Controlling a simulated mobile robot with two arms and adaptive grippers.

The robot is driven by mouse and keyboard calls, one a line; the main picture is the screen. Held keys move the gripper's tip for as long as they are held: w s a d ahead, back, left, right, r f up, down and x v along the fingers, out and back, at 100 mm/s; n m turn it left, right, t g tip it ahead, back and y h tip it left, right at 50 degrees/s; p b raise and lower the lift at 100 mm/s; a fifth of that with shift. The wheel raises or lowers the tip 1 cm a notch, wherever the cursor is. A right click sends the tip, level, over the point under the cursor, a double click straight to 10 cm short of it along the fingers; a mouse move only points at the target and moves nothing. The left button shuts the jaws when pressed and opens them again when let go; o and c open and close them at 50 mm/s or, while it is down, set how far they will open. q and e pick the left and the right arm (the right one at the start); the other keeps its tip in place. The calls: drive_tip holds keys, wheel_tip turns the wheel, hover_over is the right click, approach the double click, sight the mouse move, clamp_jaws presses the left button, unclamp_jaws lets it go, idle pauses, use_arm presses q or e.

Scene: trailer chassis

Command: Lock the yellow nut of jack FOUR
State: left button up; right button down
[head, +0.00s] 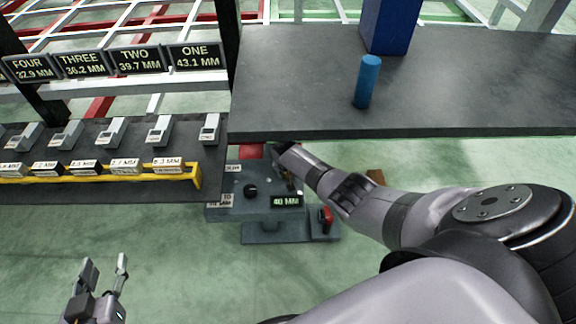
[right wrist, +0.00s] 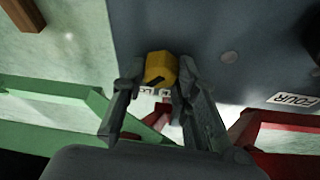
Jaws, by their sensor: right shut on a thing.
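The yellow nut (right wrist: 160,67) shows in the right wrist view between the two fingers of my right gripper (right wrist: 158,84), which is shut on it. A white label reading FOUR (right wrist: 295,99) is on the dark grey surface beside it. In the head view my right arm reaches to the back of a grey jack unit (head: 228,204) with a black knob and a display reading 40 MM (head: 286,200). The nut is hidden there. My left gripper (head: 105,264) is open and empty over the green floor at the lower left.
A dark table (head: 300,75) with a blue cylinder (head: 368,82) overhangs the jack unit. A red switch (head: 326,219) is at the unit's right. A rack with a yellow rail (head: 100,180) and several labelled blocks stands at left, below a sign reading FOUR 32.9 MM (head: 30,68).

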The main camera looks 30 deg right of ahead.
use_arm(q)
drive_tip(key=shift+w+r, duration=0.1)
drive_tip(key=shift+r, duration=0.1)
use_arm(e)
drive_tip(key=shift+w+m+h, duration=0.1)
drive_tip(key=shift+m+h, duration=0.2)
drive_tip(key=shift+m, duration=0.5)
use_arm(q)
drive_tip(key=shift+r, duration=0.1)
use_arm(e)
drive_tip(key=shift+g, duration=0.3)
use_arm(q)
drive_tip(key=shift+w+d, duration=0.1)
use_arm(e)
drive_tip(key=c, duration=1.3)
unclamp_jaws()
drive_tip(key=shift+r, duration=0.1)
drive_tip(key=v, duration=1.2)
